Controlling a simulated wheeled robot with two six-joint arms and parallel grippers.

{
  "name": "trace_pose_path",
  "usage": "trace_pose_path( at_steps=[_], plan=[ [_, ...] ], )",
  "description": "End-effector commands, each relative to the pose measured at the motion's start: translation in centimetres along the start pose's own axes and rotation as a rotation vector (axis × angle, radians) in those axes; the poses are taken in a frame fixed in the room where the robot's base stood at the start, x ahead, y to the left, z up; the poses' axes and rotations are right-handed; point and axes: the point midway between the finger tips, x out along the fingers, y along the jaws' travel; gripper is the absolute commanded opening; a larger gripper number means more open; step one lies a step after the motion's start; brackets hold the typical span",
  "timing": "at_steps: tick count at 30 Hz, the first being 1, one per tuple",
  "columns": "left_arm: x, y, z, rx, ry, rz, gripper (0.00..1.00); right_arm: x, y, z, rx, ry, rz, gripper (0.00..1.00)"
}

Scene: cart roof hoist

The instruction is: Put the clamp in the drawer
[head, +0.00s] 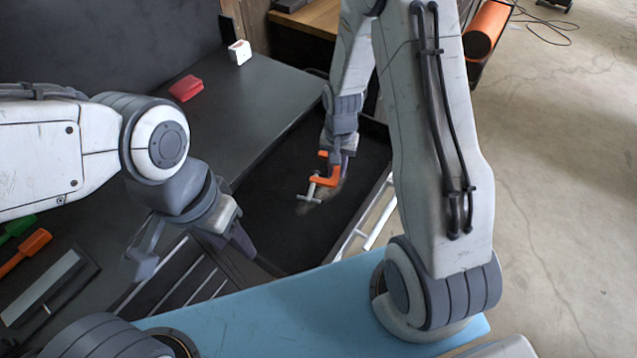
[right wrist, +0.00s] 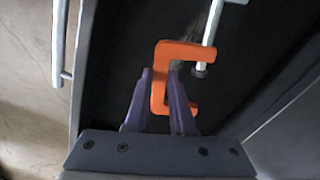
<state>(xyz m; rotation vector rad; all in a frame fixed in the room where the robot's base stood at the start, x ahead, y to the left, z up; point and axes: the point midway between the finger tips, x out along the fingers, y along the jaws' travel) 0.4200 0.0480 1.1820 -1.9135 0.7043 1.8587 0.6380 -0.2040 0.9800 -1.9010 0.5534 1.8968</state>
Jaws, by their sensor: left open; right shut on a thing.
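The clamp (head: 326,179) has an orange C-shaped frame and a pale metal screw with a crossbar. My right gripper (head: 338,160) is shut on the clamp's orange frame and holds it over the open drawer (head: 277,200). In the right wrist view the clamp (right wrist: 160,78) sits between the purple fingers of the gripper (right wrist: 163,95), with the dark drawer floor behind it. Whether the clamp touches the floor I cannot tell. My left gripper (head: 190,256) is open and empty, left of the drawer near the bench front.
A red block (head: 186,88) and a small white box (head: 240,52) stand on the dark bench top (head: 270,90). Orange- and green-handled tools (head: 24,252) lie at the far left. The drawer's pale handle (head: 378,212) runs along its outer side. The drawer floor around the clamp looks clear.

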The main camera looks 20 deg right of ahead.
Motion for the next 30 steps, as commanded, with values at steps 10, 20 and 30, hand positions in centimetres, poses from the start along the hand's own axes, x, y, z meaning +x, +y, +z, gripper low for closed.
trace_pose_path(
  at_steps=[10,20,30],
  plan=[
    [0.0,0.0,0.0,-0.001,0.0,0.0,0.5,2.2,0.3,-1.9,0.342,-0.005,0.003,0.0],
    [-1.0,0.1,-0.1,0.0,0.0,0.0,0.5,6.4,0.5,-2.0,0.342,-0.002,0.001,0.0],
    [-2.0,0.1,-0.1,0.002,0.0,0.0,0.5,10.2,0.5,-2.0,0.341,-0.001,0.0,0.0]
  ],
)
